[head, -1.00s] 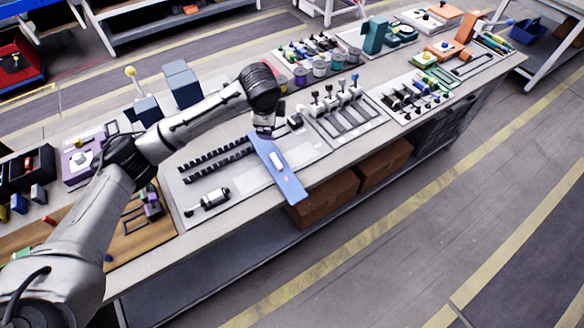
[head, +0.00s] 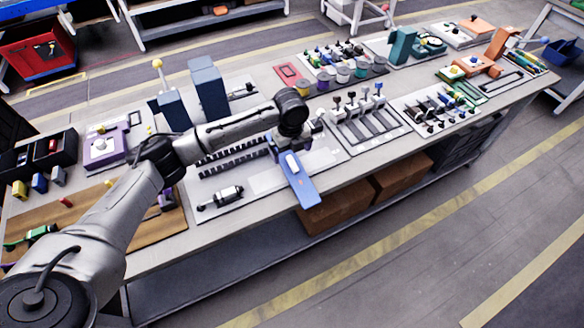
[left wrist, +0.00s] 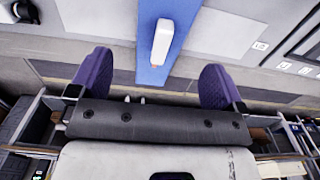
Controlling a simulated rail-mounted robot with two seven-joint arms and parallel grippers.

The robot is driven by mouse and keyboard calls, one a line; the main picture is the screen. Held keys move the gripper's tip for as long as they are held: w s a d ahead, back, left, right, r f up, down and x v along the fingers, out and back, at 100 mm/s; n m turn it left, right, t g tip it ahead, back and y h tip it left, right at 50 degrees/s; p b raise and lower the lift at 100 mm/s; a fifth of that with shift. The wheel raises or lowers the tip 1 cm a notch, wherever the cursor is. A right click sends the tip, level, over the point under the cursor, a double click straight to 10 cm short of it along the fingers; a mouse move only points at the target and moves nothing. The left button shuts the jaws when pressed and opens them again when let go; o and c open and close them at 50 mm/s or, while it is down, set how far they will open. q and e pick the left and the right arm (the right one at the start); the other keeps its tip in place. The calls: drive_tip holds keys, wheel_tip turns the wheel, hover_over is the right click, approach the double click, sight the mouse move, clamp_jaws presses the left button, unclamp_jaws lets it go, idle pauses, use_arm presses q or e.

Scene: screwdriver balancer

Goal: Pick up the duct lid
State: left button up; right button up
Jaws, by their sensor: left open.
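The duct lid (head: 305,191) is a flat blue strip with a white handle (head: 291,162) on top. It lies across the front of the workbench, with its near end reaching past the bench edge. In the left wrist view the lid (left wrist: 150,75) runs up the middle, with its white handle (left wrist: 162,42) on it. My left gripper (left wrist: 153,80) is open, its two purple fingers apart on either side of the strip, the handle beyond them and not between them. In the head view the left wrist hangs over the lid's far end. My right gripper is not seen.
Black slotted duct rails (head: 235,150) lie left of the lid on a pale board. A grey cylindrical tool (head: 220,197) lies in front of them. A rack of upright levers (head: 358,110) stands to the right. Dark blue blocks (head: 208,87) stand behind the arm.

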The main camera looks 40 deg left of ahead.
sight(292, 161)
use_arm(q)
drive_tip(key=shift+f, duration=1.35)
drive_tip(key=shift+d+f+b, duration=0.15)
drive_tip(key=shift+f+b, duration=1)
drive_tip(key=shift+f, duration=1.45)
drive_tip(key=shift+c, duration=0.4)
drive_tip(key=shift+c, duration=0.9)
drive_tip(key=c, duration=0.9)
drive_tip(key=shift+o, duration=0.2)
wheel_tip(292, 161, up, 5)
drive_tip(key=shift+w+r+p, duration=0.1)
drive_tip(key=shift+p, duration=0.9)
drive_tip(key=d+r+p, duration=0.2)
drive_tip(key=d+r, duration=0.4)
drive_tip(key=d, duration=0.5)
drive_tip(key=shift+d, duration=0.35)
